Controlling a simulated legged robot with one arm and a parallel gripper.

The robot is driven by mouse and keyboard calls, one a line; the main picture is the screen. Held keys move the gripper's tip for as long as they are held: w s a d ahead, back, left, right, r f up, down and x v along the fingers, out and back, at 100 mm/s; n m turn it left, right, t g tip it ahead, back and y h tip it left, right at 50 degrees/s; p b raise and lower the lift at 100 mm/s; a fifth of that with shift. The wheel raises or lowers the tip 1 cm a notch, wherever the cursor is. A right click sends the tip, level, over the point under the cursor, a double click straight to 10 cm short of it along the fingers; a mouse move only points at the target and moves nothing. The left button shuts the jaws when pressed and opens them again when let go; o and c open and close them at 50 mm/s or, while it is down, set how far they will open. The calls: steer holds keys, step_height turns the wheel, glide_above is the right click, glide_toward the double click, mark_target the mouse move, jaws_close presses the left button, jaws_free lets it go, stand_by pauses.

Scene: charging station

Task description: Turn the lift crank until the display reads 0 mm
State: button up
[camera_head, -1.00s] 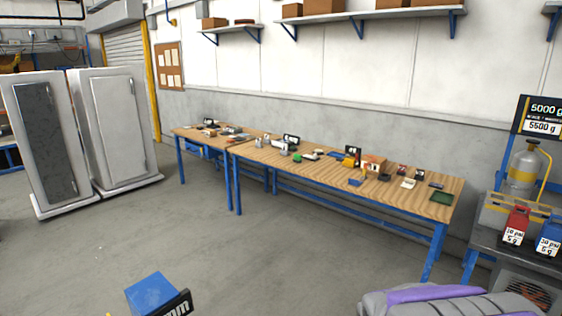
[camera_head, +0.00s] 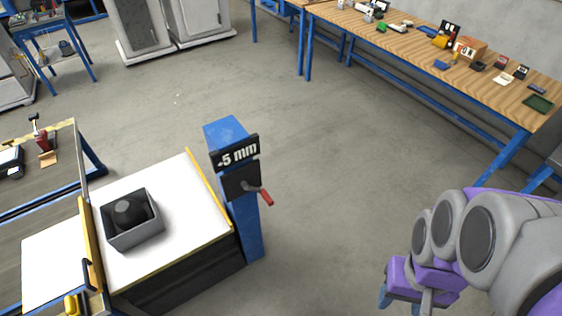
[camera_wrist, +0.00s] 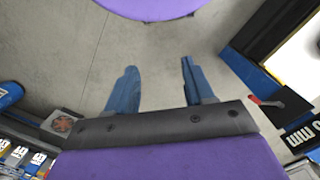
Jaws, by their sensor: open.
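The lift crank (camera_head: 257,191) has a red handle and sits on the front of a blue post (camera_head: 245,225). Its handle points right and slightly down. The display (camera_head: 236,152) above it reads -5 mm. My gripper (camera_head: 402,303) is at the lower right, well apart from the crank and partly cut off by the frame. In the wrist view my gripper (camera_wrist: 158,80) has two blue fingers spread apart with nothing between them. The crank's red handle (camera_wrist: 266,100) also shows there at the right, next to the partly cut-off display (camera_wrist: 300,137).
A white lift platform (camera_head: 185,215) with a grey box (camera_head: 135,230) holding a dark round object is left of the post. A long wooden workbench (camera_head: 480,75) stands at the upper right. Open grey floor lies between post and bench.

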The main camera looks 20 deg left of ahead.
steer(key=w+f+n+t+p, duration=0.15)
steer(key=w+f, duration=0.35)
steer(key=w, duration=0.5)
steer(key=w+f+n+t, duration=0.2)
steer(key=w+f+t, duration=0.15)
steer(key=w, duration=0.75)
steer(key=w+f+n+t, duration=0.1)
steer(key=w+f, duration=0.4)
steer(key=w, duration=0.5)
steer(key=w+a+f+n+t+y+p, duration=0.1)
steer(key=w+a+f+n+y, duration=0.1)
steer(key=w+a+f, duration=0.3)
steer(key=w+a+f+n+t+y, duration=0.1)
steer(key=w+a+f+n+y, duration=0.15)
steer(key=f, duration=0.55)
steer(key=m+t+y+p, duration=0.2)
steer(key=t+y, duration=0.3)
steer(key=y, duration=0.5)
glide_toward(263, 192)
steer(key=shift+h, duration=0.25)
steer(key=b+x, duration=0.1)
steer(key=x, duration=0.3)
steer(key=f+b+x, duration=0.1)
steer(key=x, duration=0.1)
steer(key=shift+w+a+b, duration=0.2)
steer(key=shift+w+b, duration=0.1)
steer(key=shift+c, duration=0.4)
jaws_close()
